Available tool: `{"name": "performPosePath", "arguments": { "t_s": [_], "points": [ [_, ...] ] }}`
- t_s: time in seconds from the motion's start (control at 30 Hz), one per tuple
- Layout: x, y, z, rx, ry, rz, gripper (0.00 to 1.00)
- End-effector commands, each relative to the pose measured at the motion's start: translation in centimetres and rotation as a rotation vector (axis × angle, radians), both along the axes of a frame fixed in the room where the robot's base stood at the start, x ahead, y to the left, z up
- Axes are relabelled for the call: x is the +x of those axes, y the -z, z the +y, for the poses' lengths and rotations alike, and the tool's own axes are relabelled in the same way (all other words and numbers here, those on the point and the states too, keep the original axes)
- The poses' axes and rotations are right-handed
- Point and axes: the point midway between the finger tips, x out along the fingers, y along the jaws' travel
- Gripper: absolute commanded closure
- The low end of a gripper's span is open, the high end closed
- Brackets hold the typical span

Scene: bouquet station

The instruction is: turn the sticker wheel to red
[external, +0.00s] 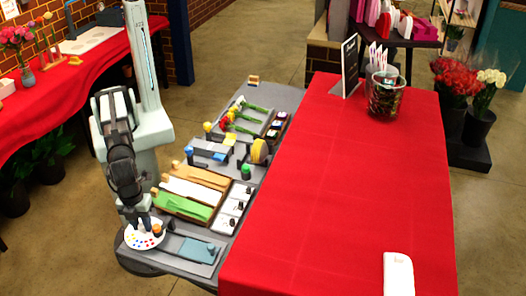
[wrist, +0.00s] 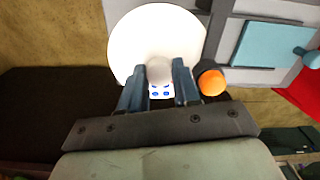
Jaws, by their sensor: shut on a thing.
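The sticker wheel (external: 140,241) is a white disc with small coloured dots at the near-left corner of the grey station. In the wrist view the wheel (wrist: 135,40) is a bright white disc with a pale round knob (wrist: 159,70) in front. My gripper (wrist: 158,88) is shut on the knob, one finger on each side. In the external view my gripper (external: 145,222) points down over the wheel. A small white patch with blue stickers (wrist: 161,91) shows between the fingers. Most of the wheel face is overexposed, so I cannot read its other colours there.
An orange ball-topped dark post (wrist: 212,82) stands close beside my right finger. A teal pad (external: 196,250) with a handle lies right of the wheel. Green and white sheets in wooden trays (external: 187,207) lie behind. A red-covered table (external: 330,190) is to the right.

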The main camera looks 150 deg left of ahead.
Motion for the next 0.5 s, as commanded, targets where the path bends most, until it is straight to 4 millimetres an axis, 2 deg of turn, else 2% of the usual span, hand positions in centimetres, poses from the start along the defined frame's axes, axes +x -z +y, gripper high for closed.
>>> {"name": "performPosePath", "arguments": {
  "t_s": [0.5],
  "points": [
    [0.06,-0.04,0.01,0.001,-0.403,-0.001,0.99]
  ]
}}
